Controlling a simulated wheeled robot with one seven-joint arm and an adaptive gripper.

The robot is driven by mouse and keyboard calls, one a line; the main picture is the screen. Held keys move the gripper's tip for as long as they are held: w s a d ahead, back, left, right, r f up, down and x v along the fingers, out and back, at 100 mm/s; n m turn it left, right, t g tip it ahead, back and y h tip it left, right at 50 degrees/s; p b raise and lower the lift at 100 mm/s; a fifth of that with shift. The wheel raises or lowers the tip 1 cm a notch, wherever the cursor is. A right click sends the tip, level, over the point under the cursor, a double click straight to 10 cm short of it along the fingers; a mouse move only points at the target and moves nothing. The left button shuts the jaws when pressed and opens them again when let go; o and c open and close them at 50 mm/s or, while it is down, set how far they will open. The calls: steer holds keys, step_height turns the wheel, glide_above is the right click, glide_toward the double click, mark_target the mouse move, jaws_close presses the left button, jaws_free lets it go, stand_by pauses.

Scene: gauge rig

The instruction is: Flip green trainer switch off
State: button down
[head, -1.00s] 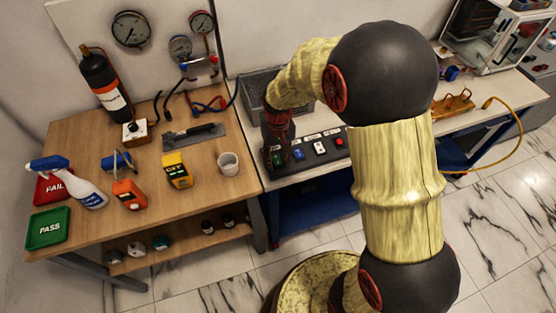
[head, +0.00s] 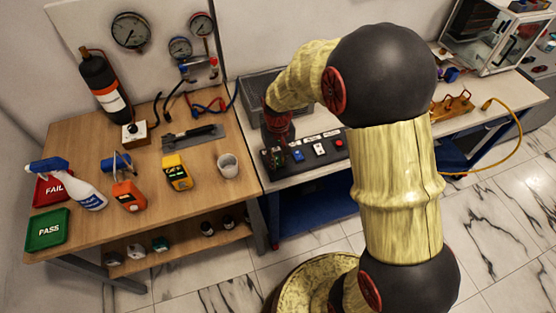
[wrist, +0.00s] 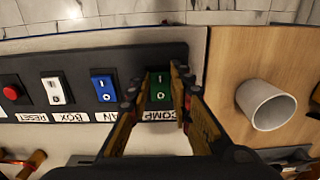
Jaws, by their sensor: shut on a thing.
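The green trainer switch (wrist: 160,88) is a rocker with I and O marks above the label COMP on a black panel (wrist: 203,52). In the wrist view it stands between the two fingertips of my gripper (wrist: 157,84), which is shut on it, the fingers along its left and right sides. Which side of the rocker is pressed I cannot tell. In the head view my gripper (head: 276,150) is down at the left end of the panel and mostly hides the green switch.
A blue switch (wrist: 102,86), a white switch (wrist: 57,90) and a red button (wrist: 11,92) sit along the same panel. A white cup (wrist: 266,104) stands on the wooden table close to my gripper.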

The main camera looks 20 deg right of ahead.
steer(key=shift+r+p, duration=0.1)
steer(key=shift+p, duration=0.3)
steer(key=shift+w+r+g+p, duration=0.15)
steer(key=shift+g+p, duration=0.35)
steer(key=shift+p, duration=0.5)
steer(key=g+p, duration=0.1)
steer(key=p, duration=0.2)
steer(key=shift+w+g, duration=0.3)
steer(key=shift+g, duration=0.1)
steer(key=c, duration=1.6)
jaws_free()
steer(key=v, duration=1.1)
steer(key=shift+w+r, duration=0.15)
steer(key=shift+r, duration=0.2)
